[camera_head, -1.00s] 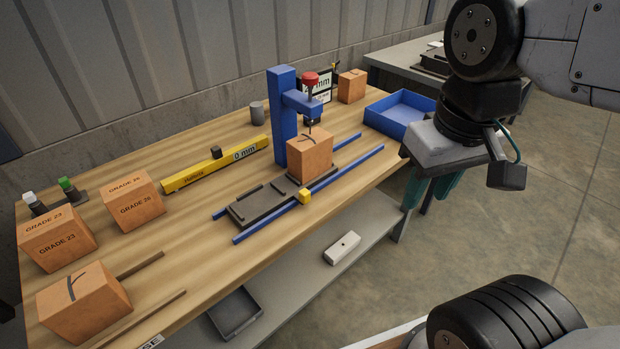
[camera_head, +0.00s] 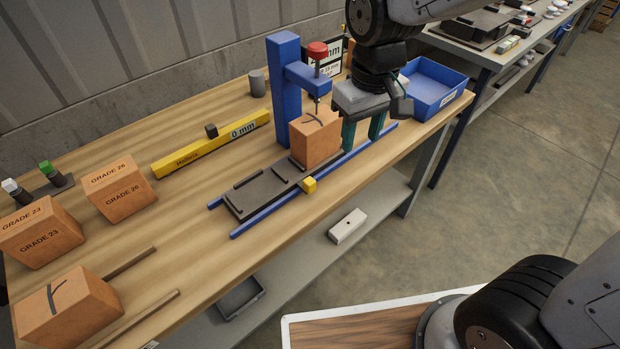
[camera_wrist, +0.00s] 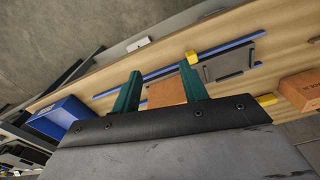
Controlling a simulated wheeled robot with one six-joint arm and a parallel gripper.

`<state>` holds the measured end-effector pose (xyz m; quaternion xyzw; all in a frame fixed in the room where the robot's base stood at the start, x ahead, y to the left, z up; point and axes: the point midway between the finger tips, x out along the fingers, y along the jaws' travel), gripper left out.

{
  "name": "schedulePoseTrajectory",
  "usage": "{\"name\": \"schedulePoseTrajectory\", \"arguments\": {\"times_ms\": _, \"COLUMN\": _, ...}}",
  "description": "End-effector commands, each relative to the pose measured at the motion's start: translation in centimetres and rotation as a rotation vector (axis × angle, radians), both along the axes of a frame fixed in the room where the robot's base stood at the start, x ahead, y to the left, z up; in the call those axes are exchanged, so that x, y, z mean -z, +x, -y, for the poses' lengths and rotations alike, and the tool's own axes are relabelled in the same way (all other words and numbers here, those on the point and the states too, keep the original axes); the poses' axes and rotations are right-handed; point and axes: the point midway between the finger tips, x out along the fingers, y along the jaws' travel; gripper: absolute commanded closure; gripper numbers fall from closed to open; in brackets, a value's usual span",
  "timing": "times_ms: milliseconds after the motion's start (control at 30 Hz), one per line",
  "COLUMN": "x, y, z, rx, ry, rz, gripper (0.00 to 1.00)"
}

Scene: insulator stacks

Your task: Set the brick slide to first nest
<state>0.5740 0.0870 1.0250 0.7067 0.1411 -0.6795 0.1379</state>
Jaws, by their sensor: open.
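The brick slide (camera_head: 262,192) is a dark plate with raised ridges, lying between two blue rails on the bench; it also shows in the wrist view (camera_wrist: 228,65). An orange brick (camera_head: 315,142) with a dark curved mark sits on its right part, under the blue gauge stand (camera_head: 284,90) with a red knob (camera_head: 317,50). A yellow block (camera_head: 309,185) is at the front rail. My gripper (camera_head: 362,132) is open and empty, just right of the brick. In the wrist view, the brick (camera_wrist: 166,92) shows between my green fingers (camera_wrist: 160,70); contact cannot be told.
A yellow bar (camera_head: 212,143) marked 0 mm lies behind the slide. Graded bricks (camera_head: 118,188) and a marked brick (camera_head: 68,308) stand at the left. A blue bin (camera_head: 436,88) is at the right bench end. A white block (camera_head: 347,226) rests on the lower shelf.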

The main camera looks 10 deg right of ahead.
Motion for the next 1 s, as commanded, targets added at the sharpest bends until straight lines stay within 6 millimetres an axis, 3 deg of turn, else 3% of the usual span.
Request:
{"name": "schedulePoseTrajectory", "arguments": {"times_ms": 100, "x": 3.6, "y": 2.0, "z": -3.9, "rx": -0.091, "ry": -0.01, "rz": -0.024, "gripper": 0.56}}
{"name": "schedulePoseTrajectory", "arguments": {"times_ms": 333, "x": 7.8, "y": 3.6, "z": -8.2, "rx": -0.184, "ry": -0.015, "rz": -0.036, "gripper": 0.56}}
{"name": "schedulePoseTrajectory", "arguments": {"times_ms": 1000, "x": 16.0, "y": 3.8, "z": -8.8, "rx": -0.197, "ry": -0.016, "rz": -0.037, "gripper": 0.56}}
